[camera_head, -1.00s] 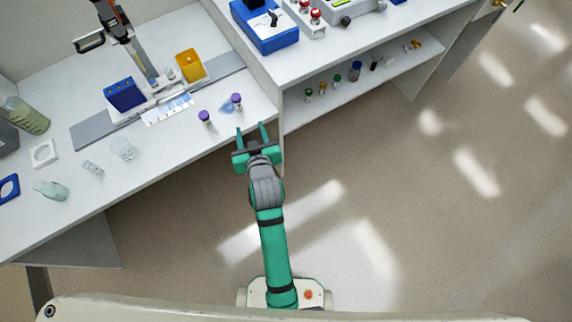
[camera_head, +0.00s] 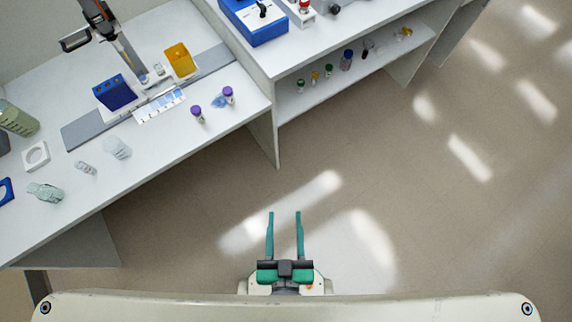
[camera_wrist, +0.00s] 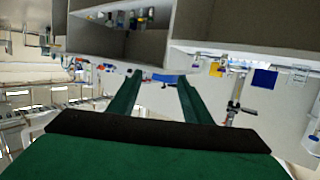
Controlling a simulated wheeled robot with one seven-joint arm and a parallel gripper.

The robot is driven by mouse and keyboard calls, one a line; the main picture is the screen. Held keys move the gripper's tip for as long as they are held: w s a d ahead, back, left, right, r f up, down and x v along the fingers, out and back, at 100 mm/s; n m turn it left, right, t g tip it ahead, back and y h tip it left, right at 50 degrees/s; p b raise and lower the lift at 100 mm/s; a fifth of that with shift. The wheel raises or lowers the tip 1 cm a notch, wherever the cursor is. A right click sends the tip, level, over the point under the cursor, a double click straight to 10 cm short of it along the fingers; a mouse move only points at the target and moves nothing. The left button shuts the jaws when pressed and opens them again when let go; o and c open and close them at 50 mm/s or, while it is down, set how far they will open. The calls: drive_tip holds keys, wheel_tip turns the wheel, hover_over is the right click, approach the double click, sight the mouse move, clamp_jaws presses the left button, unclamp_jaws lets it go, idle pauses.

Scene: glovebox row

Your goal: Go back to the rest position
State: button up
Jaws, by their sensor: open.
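My gripper (camera_head: 285,222) is drawn in close to my body at the bottom middle of the head view, over the bare floor. Its two green fingers are spread apart and parallel, with nothing between them. In the wrist view my gripper (camera_wrist: 157,82) also shows open and empty, pointing toward the benches. It is well clear of the bench edge and touches nothing that I can see.
The left bench (camera_head: 176,140) holds two purple-capped vials (camera_head: 197,112), a blue rack (camera_head: 114,93) and a yellow bin (camera_head: 180,59). The right bench has a shelf (camera_head: 352,82) with several small bottles. The floor (camera_head: 420,200) between is clear.

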drive_tip(key=shift+s+d+r, duration=0.15)
drive_tip(key=shift+s+r, duration=0.6)
drive_tip(key=shift+s, duration=0.25)
